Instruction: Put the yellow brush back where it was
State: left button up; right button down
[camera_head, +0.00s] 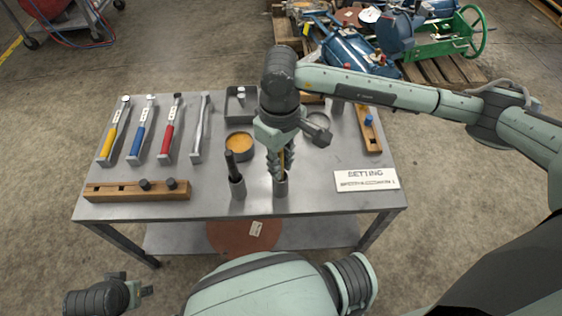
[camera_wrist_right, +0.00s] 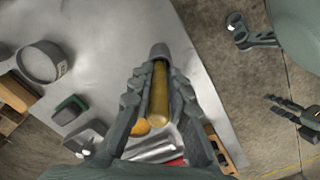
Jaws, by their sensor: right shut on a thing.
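My right gripper (camera_head: 279,172) points down over the front part of the grey table (camera_head: 330,205). It is shut on the yellow brush (camera_head: 283,158), whose yellow handle (camera_wrist_right: 160,95) lies between the fingers in the right wrist view. The brush is about upright. Its lower end meets a small grey cup (camera_head: 281,188), which also shows in the wrist view (camera_wrist_right: 158,51). I cannot tell how deep the brush sits in it. My left gripper (camera_head: 138,290) is low at the bottom left, off the table; its jaws are unclear.
Just left, a dark-handled brush (camera_head: 231,163) stands in another grey cup (camera_head: 238,188). A wooden block (camera_head: 110,190) lies front left. A sign (camera_head: 366,180) lies right, with bare table around it.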

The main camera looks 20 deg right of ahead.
jog(key=c, duration=1.7)
grip_release()
pick_arm(q)
jog(key=shift+s+a+r, duration=0.2)
jog(key=shift+s, duration=0.15)
pick_arm(e)
jog(key=shift+o, duration=1.3)
pick_arm(q)
jog(key=shift+w+r, duration=0.1)
pick_arm(e)
jog(key=shift+r+p, duration=0.25)
jog(key=shift+p, duration=0.1)
notch_tip(320, 180, up, 11)
jog(key=shift+f+b, duration=0.1)
jog(key=shift+b, duration=0.45)
jog(key=shift+r, duration=0.5)
pick_arm(q)
jog(key=shift+w+r, duration=0.1)
jog(key=shift+r, duration=0.35)
